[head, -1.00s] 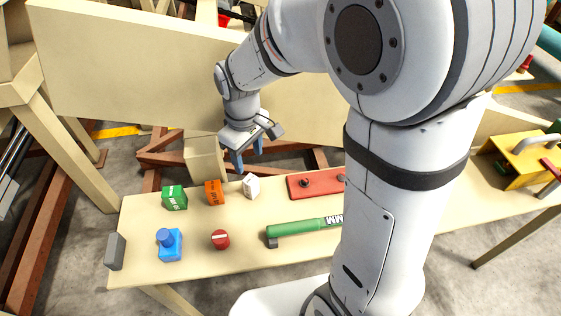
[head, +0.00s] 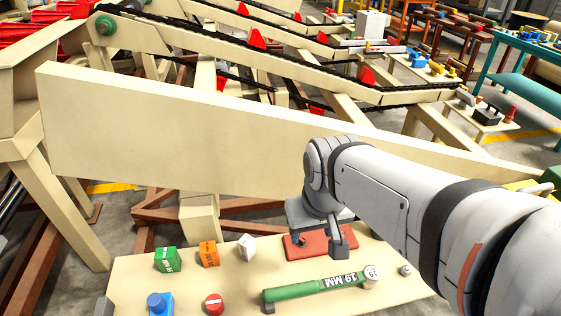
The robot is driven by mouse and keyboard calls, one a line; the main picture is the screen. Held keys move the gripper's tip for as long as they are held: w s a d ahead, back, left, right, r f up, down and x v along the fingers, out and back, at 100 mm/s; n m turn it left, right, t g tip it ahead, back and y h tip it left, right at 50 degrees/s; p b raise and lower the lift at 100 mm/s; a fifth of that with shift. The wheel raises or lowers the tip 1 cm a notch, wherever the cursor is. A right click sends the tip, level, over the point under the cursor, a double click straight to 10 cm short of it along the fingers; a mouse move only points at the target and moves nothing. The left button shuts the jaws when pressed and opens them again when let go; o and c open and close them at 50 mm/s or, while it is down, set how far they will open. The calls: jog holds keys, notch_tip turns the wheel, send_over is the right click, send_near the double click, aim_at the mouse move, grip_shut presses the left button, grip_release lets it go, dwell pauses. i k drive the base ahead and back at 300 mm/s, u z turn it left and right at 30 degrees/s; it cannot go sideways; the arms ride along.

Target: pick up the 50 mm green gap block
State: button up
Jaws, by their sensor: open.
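The green gap block (head: 167,259) stands on the pale bench at the left of a row of small blocks, with white lettering too small to read. It has nothing on top of it and shows in full. My gripper (head: 320,245) is open and empty. It points down over the red plate, well to the right of the green block, with the orange and white blocks between them. My forearm comes in from the right edge.
An orange block (head: 209,253) and a white block (head: 246,247) stand right of the green one. A long beige beam (head: 160,130) runs behind.

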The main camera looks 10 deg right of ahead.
aim_at(167, 258)
jog(key=u, duration=0.1)
jog(key=k, duration=0.5)
jog(key=z, duration=1.15)
jog(key=k, duration=0.8)
jog(key=u, duration=1.5)
jog(key=i, duration=1)
jog(key=u, duration=0.05)
